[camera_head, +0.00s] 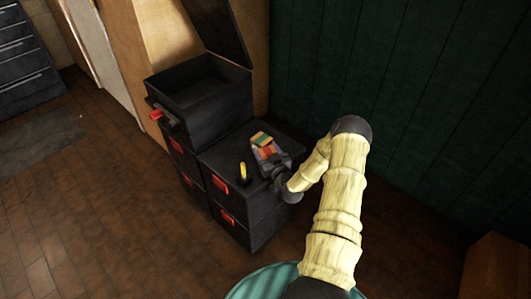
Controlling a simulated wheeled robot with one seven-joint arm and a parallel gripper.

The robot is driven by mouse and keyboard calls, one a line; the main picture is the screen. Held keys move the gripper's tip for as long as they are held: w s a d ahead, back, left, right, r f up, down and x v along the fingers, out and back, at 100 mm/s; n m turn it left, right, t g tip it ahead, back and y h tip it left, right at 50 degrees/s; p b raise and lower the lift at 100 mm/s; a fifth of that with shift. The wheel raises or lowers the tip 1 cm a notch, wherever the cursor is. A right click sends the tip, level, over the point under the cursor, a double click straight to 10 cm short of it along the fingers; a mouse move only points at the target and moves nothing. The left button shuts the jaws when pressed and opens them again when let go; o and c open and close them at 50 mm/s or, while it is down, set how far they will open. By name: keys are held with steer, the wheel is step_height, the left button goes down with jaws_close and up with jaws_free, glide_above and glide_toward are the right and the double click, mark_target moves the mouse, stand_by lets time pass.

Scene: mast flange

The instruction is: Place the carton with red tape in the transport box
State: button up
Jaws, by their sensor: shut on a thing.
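My gripper (276,163) is dark and small in view, at the end of my pale arm, low over the right-hand black box top. It is shut on a small multicoloured block (264,145) with orange, green, red and purple patches. Whether this block is the carton with red tape, and whether it touches the box top, I cannot tell. A black box (200,88) with its lid raised stands open behind and to the left; it looks like the transport box. Its inside is dark and looks empty.
A small upright yellow thing (243,170) stands on the black box top (222,150), left of my gripper. The black boxes below carry red latches (219,183). The raised lid (218,28) stands at the back of the open box. A dark green wall (400,80) is behind.

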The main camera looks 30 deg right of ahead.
steer(key=o, duration=0.8)
steer(key=shift+d+f, duration=0.1)
steer(key=shift+c, duration=0.2)
steer(key=o, duration=0.4)
steer(key=shift+c, duration=0.2)
steer(key=shift+s+r, duration=0.2)
steer(key=s+p, duration=0.2)
steer(key=s, duration=0.9)
steer(key=shift+s+a, duration=0.35)
